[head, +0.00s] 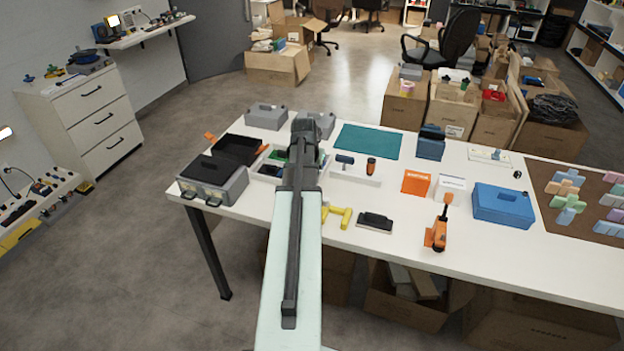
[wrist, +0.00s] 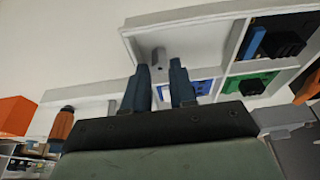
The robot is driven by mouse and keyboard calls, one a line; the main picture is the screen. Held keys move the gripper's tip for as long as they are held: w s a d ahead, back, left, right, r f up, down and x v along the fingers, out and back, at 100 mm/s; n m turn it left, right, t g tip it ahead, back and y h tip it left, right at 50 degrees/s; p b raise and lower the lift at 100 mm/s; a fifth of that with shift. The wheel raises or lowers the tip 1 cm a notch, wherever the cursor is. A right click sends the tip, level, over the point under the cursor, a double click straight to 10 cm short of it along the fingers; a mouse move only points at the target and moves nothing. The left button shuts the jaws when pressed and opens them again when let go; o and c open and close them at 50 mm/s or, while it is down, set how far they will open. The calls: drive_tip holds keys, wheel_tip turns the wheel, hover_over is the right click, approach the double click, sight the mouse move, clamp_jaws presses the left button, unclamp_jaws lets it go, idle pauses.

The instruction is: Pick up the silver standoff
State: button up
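A small silver-grey piece, which looks like the silver standoff (wrist: 158,56), stands in a compartment of the white divided tray (wrist: 190,17) in the wrist view. My gripper (wrist: 159,66) is open, its two blue-grey fingers apart and pointing toward the tray. The standoff shows just beyond the gap between the fingertips; I cannot tell whether it is between them, and I see no grip on it. In the head view my arm covers the gripper, the standoff and part of the tray.
Blue (wrist: 203,86) and green (wrist: 250,82) pieces fill neighbouring compartments. The tray's dividers and walls stand close around the fingers. A second white tray (head: 345,178) holds an orange-and-black item. A black-lidded grey case (head: 228,187) and yellow piece (head: 346,216) lie nearby.

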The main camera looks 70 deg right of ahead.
drive_tip(key=shift+x, duration=1.15)
drive_tip(key=shift+c, duration=0.4)
clamp_jaws()
